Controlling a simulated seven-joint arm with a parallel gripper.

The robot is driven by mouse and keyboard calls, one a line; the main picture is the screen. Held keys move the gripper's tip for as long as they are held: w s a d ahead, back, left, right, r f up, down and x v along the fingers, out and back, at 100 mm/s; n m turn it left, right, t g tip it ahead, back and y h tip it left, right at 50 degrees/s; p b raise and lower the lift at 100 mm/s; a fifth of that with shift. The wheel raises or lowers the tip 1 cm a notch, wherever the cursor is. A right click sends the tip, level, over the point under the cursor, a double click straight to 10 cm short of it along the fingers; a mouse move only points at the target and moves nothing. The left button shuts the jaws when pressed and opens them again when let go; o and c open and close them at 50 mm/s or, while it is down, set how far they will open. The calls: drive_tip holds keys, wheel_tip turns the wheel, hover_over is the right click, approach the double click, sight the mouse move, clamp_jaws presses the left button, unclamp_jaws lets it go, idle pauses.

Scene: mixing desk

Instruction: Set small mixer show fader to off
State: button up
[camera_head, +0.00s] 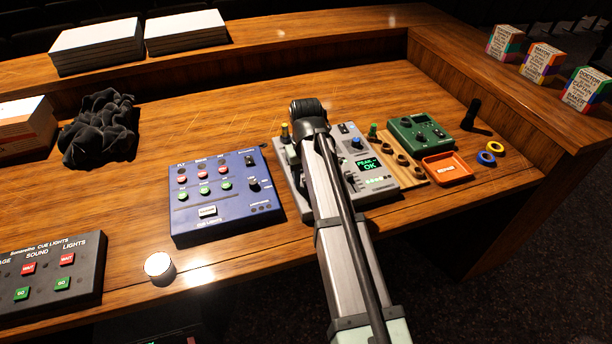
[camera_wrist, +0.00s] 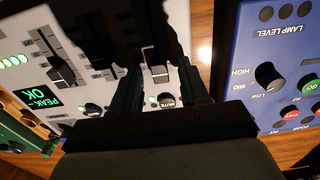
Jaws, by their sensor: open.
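The small mixer (camera_head: 381,183) is a light grey desk unit with a green display (camera_head: 368,165) reading PEAK OK. My arm hides much of its left half in the head view. In the wrist view the mixer panel (camera_wrist: 102,74) appears upside down, with one fader (camera_wrist: 62,71) left of my fingers and another fader cap (camera_wrist: 159,73) between them. My gripper (camera_wrist: 160,80) is open, its two dark fingers on either side of that cap. I cannot tell whether they touch it. The fader labels are not readable; the upper tracks are in dark shadow.
A blue lamp-level box (camera_head: 215,193) stands close left of the mixer and also shows in the wrist view (camera_wrist: 265,45). A green box (camera_head: 418,133) and an orange tray (camera_head: 447,168) are to the right. A cue-light box (camera_head: 50,272) is at front left.

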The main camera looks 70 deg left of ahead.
clamp_jaws()
idle(0.4)
drive_tip(key=d, duration=0.6)
drive_tip(key=shift+d, duration=0.25)
unclamp_jaws()
drive_tip(key=shift+r, duration=0.1)
wheel_tip(320, 180, up, 14)
idle(0.7)
drive_tip(key=shift+f, duration=0.2)
idle(0.3)
